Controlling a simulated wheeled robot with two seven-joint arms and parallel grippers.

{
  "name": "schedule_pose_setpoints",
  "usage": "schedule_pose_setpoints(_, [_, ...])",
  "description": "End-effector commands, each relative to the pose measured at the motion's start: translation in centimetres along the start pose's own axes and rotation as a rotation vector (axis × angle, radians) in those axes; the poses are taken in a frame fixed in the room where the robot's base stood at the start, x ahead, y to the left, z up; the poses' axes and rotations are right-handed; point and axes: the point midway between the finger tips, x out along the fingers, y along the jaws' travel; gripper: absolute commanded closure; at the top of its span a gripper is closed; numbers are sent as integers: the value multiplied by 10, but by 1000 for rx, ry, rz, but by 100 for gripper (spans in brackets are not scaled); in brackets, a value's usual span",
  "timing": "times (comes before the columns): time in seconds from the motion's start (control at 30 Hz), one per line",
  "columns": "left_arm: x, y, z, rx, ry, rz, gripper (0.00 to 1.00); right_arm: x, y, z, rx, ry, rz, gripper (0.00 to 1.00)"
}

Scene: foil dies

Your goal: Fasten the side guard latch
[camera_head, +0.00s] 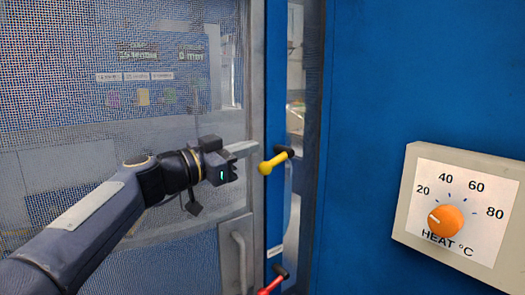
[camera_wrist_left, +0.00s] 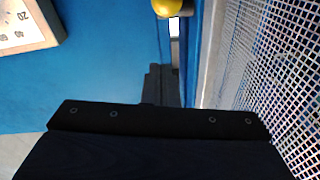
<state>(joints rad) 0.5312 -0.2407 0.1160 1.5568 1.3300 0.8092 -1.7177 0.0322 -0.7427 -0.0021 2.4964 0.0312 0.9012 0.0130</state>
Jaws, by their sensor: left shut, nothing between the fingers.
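A lever with a yellow knob (camera_head: 275,162) sits on the blue post at the edge of the mesh guard (camera_head: 130,150). A second lever with a red knob (camera_head: 272,282) is lower on the same post. I cannot tell for certain which of them is the side guard latch. My left gripper (camera_head: 230,166) is shut and empty, in front of the mesh, just left of the yellow knob and apart from it. In the left wrist view the shut fingers (camera_wrist_left: 161,85) point towards the yellow knob (camera_wrist_left: 167,7), which is cut by the top edge. My right gripper is out of view.
A vertical grey handle (camera_head: 240,258) is on the guard below my gripper. A heat dial panel (camera_head: 420,190) with an orange knob projects from the blue wall (camera_head: 385,80) at right; it also shows in the wrist view (camera_wrist_left: 25,28). The wall between is clear.

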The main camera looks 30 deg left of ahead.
Motion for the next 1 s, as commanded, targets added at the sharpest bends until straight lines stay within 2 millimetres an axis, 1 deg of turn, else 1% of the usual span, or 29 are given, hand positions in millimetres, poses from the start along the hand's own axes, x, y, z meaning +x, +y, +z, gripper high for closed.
schedule_pose_setpoints(0.03, [12,-1,-4,-5,-2,3,100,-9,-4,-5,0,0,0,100])
schedule_pose_setpoints(0.17, [39,-1,-4,-5,-1,2,100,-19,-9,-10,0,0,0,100])
schedule_pose_setpoints(0.2, [40,-1,7,-6,-5,-1,100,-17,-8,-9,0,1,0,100])
schedule_pose_setpoints(0.23, [40,-1,13,-6,-5,-1,100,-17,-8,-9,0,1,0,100])
schedule_pose_setpoints(0.3, [42,0,23,-4,-4,-1,100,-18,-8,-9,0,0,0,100])
schedule_pose_setpoints(0.43, [45,0,34,-3,-2,0,100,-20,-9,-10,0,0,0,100])
schedule_pose_setpoints(0.6, [46,0,39,-1,0,0,100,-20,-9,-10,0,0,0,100])
schedule_pose_setpoints(0.87, [46,0,39,0,1,0,100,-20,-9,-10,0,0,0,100])
schedule_pose_setpoints(1.0, [45,0,41,0,5,-1,100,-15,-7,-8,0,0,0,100])
